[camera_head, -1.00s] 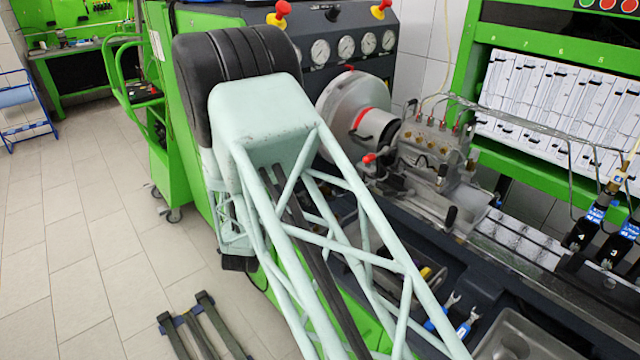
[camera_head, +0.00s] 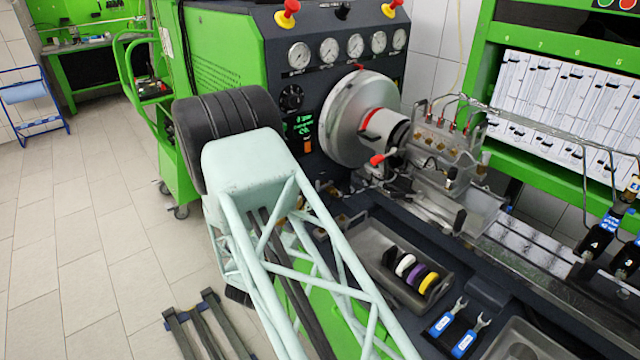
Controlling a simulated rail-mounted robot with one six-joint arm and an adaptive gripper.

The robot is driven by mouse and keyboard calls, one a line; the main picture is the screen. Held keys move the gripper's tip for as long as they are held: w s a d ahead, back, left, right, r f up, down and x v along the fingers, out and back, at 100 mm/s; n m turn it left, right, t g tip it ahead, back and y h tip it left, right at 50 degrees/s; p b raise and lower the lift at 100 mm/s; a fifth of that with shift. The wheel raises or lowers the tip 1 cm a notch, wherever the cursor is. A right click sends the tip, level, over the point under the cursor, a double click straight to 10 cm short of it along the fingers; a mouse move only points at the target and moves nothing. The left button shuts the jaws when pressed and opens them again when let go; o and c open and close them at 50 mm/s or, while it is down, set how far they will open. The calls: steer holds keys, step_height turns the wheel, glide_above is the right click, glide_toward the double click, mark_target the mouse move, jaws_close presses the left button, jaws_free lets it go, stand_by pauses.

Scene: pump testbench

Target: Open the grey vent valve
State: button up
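My gripper is not in view; only the pale green lattice link and black ribbed joint of my arm show, across the middle and lower left. I cannot make out a grey vent valve for certain. Candidate fittings sit on the pump (camera_head: 440,150), a grey metal block with several small upright fittings on top. A red-tipped lever (camera_head: 377,160) sticks out in front of the pump's coupling. Two red-and-yellow knobs, a left one (camera_head: 287,13) and a right one (camera_head: 392,8), stand on top of the gauge panel. My arm hides part of the bench.
A grey tray with coloured rings (camera_head: 385,245) and two blue-handled wrenches (camera_head: 455,330) lie on the bench. The big silver flywheel (camera_head: 348,120) stands before the gauge panel (camera_head: 335,65). Black numbered injectors (camera_head: 600,240) stand at right. A green trolley (camera_head: 175,165) is at left; the floor beyond is mostly clear.

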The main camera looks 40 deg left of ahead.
mark_target(317, 184)
steer(key=shift+w, duration=0.15)
steer(key=shift+b+x, duration=0.4)
steer(key=shift+x, duration=6.4)
steer(key=shift+c, duration=0.9)
jaws_close()
